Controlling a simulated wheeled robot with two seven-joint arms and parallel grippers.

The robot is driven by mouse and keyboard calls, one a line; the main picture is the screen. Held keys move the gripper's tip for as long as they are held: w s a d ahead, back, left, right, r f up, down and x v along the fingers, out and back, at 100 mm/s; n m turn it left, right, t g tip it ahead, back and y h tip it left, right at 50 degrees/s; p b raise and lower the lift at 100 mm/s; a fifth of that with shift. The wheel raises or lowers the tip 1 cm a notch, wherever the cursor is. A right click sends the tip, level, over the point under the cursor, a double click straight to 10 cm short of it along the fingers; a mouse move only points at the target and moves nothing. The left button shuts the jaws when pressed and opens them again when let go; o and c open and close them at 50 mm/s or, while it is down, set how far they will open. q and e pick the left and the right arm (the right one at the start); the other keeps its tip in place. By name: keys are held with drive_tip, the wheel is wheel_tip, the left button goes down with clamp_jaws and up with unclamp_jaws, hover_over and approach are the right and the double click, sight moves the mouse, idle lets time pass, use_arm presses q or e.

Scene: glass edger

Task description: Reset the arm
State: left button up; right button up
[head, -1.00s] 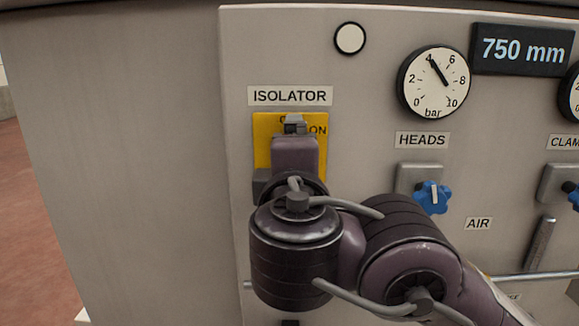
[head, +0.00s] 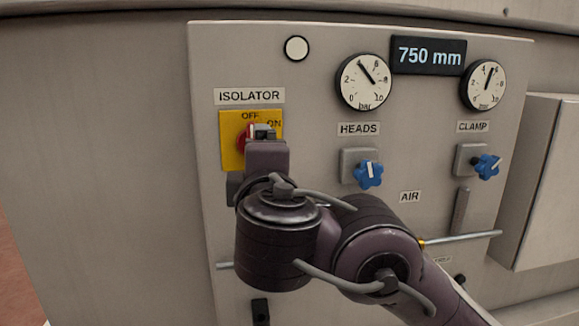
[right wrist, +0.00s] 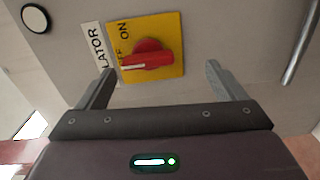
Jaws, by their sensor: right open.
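My right arm comes in from the lower right in the head view, and its gripper (head: 262,133) is in front of the isolator plate. The isolator is a red rotary handle on a yellow plate (head: 231,150) marked OFF and ON; the gripper hides much of it. In the right wrist view the red handle (right wrist: 147,60) shows whole on the yellow plate (right wrist: 165,30). The right gripper's two fingers (right wrist: 160,85) are wide apart, with nothing between them, short of the handle. My left gripper is not in view.
The panel holds a HEADS gauge (head: 364,82) and blue knob (head: 369,174), a CLAMP gauge (head: 483,85) and blue knob (head: 487,167), and a 750 mm display (head: 429,55). A horizontal rod (head: 470,238) runs low across it. A grey box (head: 545,190) stands out at right.

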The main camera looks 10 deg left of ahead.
drive_tip(key=s+d+f+m+g+h, duration=0.1)
drive_tip(key=d+f+m+g, duration=0.45)
drive_tip(key=f, duration=0.85)
drive_tip(key=s+d+f+m+g+h, duration=0.1)
drive_tip(key=d+f+m+g, duration=0.1)
drive_tip(key=d+f+m, duration=1)
drive_tip(key=s+d+f+m+g+h, duration=0.1)
drive_tip(key=s+d+f+g+h, duration=0.15)
drive_tip(key=s+d+f, duration=0.55)
drive_tip(key=s+d+f+m+g+h, duration=0.1)
drive_tip(key=s+d+f+g, duration=0.3)
drive_tip(key=s+f, duration=0.75)
wheel_tip(320, 180, down, 30)
drive_tip(key=s+d+f+g, duration=0.1)
drive_tip(key=s+d+f, duration=0.1)
drive_tip(key=s+f, duration=0.7)
drive_tip(key=s+d+f, duration=0.2)
drive_tip(key=s+f, duration=0.8)
drive_tip(key=shift+s+n+g, duration=0.2)
drive_tip(key=shift+n+g, duration=0.2)
drive_tip(key=shift+n, duration=0.05)
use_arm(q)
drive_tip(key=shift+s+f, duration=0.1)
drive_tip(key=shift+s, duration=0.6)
use_arm(e)
drive_tip(key=shift+s+d+f, duration=0.1)
drive_tip(key=shift+s, duration=0.05)
drive_tip(key=shift+c, duration=0.4)
